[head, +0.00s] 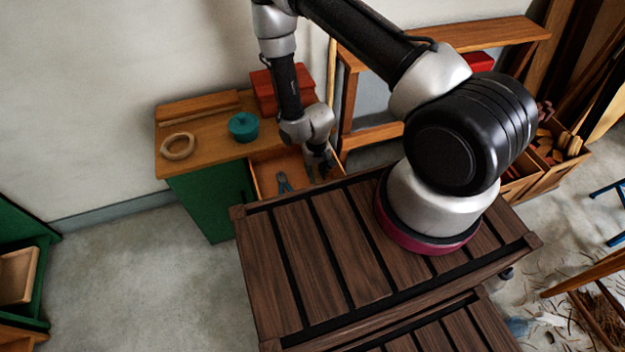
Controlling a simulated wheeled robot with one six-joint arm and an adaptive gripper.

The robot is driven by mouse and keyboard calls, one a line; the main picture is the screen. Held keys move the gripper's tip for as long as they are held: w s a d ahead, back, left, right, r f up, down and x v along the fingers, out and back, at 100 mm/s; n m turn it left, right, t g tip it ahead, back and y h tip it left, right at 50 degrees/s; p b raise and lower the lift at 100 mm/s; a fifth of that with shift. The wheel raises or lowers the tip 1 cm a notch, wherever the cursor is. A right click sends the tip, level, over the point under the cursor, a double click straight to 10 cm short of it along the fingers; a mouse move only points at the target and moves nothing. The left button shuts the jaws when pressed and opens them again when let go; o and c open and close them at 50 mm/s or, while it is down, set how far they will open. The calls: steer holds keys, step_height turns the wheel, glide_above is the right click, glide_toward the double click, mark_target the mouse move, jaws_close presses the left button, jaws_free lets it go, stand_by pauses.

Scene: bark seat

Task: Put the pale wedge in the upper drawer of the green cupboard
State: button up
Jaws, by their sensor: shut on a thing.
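The green cupboard (207,205) stands against the wall left of centre, with a wooden top. Its upper drawer (257,180) is pulled open at the front right, partly covered by my arm. Blue-handled pliers (284,183) lie in the drawer. My gripper (321,173) points down over the right part of the open drawer. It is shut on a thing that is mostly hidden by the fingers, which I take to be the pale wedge. I cannot make out its shape or whether it touches the drawer floor.
On the cupboard top are a pale wooden ring (178,147), a teal lidded pot (243,127) and a red box (265,92). A wooden frame (348,110) stands right of the drawer. Crates of wood pieces (562,160) are at the far right.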

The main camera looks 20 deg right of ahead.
steer(key=shift+f, duration=2.25)
steer(key=o, duration=0.9)
steer(key=shift+f, duration=0.1)
steer(key=shift+o, duration=0.2)
